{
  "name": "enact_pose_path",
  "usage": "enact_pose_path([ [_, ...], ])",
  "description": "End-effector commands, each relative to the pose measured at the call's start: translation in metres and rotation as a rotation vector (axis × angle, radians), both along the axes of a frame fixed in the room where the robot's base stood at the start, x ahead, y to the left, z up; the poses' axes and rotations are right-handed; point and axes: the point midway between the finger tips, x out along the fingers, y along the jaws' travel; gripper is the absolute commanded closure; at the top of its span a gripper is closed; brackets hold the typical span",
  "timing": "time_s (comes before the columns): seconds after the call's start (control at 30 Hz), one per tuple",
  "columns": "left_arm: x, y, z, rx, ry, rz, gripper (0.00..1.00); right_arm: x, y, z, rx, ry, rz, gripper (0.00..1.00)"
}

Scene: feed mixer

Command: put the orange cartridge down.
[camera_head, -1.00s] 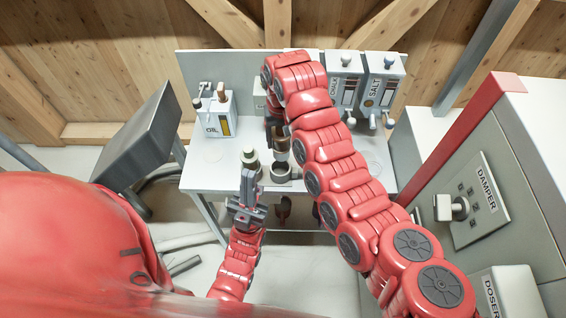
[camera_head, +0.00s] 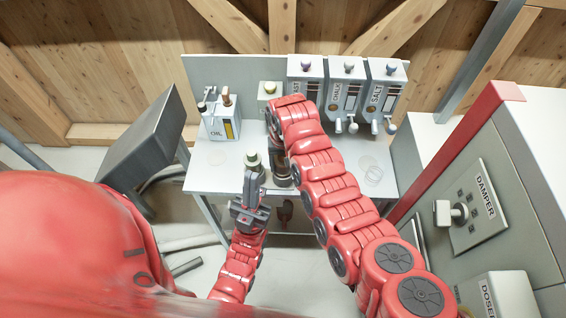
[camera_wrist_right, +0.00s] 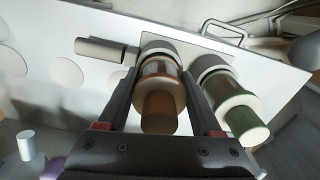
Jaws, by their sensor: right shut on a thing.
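The orange cartridge (camera_wrist_right: 160,105), with a brown end, sits between the two dark fingers of my right gripper (camera_wrist_right: 163,118) in the right wrist view. My right gripper is shut on it. Its far end is at a grey round holder (camera_wrist_right: 157,49); I cannot tell whether it rests inside. In the head view my right arm hides most of it. Beside it is a similar cartridge with a green band (camera_wrist_right: 238,112), apart from my fingers. Whether those jaws are closed is unclear.
An oil can (camera_head: 221,121) stands at the left of the white table (camera_head: 215,177). Several dispensers, including chalk (camera_head: 346,89) and salt (camera_head: 382,93), line the back. The right part of the table is clear, with flat discs (camera_head: 373,174). A damper panel (camera_head: 474,207) is at right.

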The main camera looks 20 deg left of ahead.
Motion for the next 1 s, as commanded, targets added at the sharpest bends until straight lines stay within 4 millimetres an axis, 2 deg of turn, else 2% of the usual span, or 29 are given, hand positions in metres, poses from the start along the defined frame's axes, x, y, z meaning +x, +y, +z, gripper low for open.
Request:
enact_pose_path([
  [0.57,0.0,0.0,-0.012,0.0,0.0,0.0,1.0,-0.004,-0.001,-0.017,-0.005,0.011,0.002,1.0],
  [0.6,0.0,0.0,-0.012,0.0,0.0,0.0,1.0,-0.004,-0.001,-0.017,-0.005,0.011,0.002,0.27],
  [0.73,0.0,0.0,-0.012,0.0,0.0,0.0,1.0,-0.003,-0.001,-0.016,-0.005,0.008,0.001,0.04],
  [1.0,0.0,0.0,-0.01,0.0,0.0,0.0,1.0,-0.001,-0.001,-0.013,-0.003,0.005,0.0,0.04],
])
